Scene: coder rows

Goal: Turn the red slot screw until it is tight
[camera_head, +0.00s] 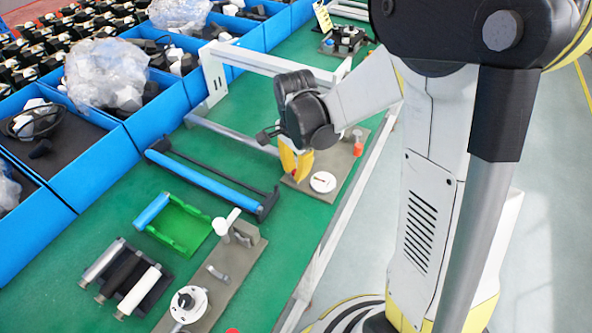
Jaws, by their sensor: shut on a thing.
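My gripper (295,170), with yellow fingers, points down over the left part of a grey-brown plate (311,194) on the green table. It is shut on a small red piece, seemingly the red slot screw (294,173), of which only a speck shows between the fingertips. The fingers hide the rest of the screw, and its slot and seating cannot be made out. A white round disc (323,182) with a small dark mark lies on the plate just right of the fingers. An orange-red upright piece (358,146) stands near the plate's far right edge.
A grey metal frame (262,62) stands behind my gripper. A blue bar on a black holder (205,180), a green tray (180,224), a roller rack (128,278) and a long plate with a dial (190,302) lie nearer. Blue bins (100,150) line the left.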

